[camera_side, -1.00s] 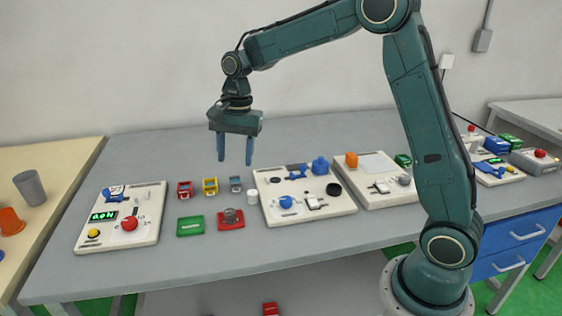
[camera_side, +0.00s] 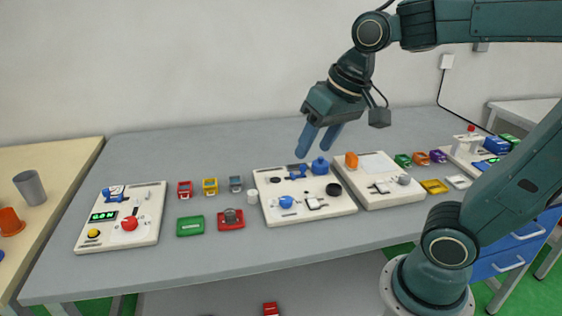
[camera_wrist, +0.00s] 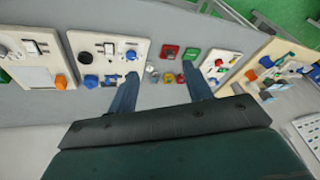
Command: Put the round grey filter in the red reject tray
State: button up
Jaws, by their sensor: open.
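The red reject tray (camera_side: 240,225) lies on the grey table, left of the middle panel. A round grey piece, which looks like the filter (camera_side: 230,215), sits in it. In the wrist view the red tray (camera_wrist: 170,51) shows small near the top, beyond my fingers. My gripper (camera_side: 313,151) is open and empty, high over the back of the middle panel, up and to the right of the tray. In the wrist view its two fingers (camera_wrist: 160,72) stand apart with nothing between them.
A green tray (camera_side: 190,226) lies left of the red one. Small red, yellow and grey-blue boxes (camera_side: 210,187) stand behind them, with a white cylinder (camera_side: 252,196) to the right. Panels with knobs stand left (camera_side: 150,215), middle (camera_side: 325,209) and right (camera_side: 385,197). The table's front is clear.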

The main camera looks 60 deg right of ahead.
jog(key=s+f+n+t, duration=0.1)
jog(key=s+f+n, duration=0.1)
jog(key=s, duration=0.5)
jog(key=shift+s+n, duration=0.15)
jog(key=shift+n, duration=0.65)
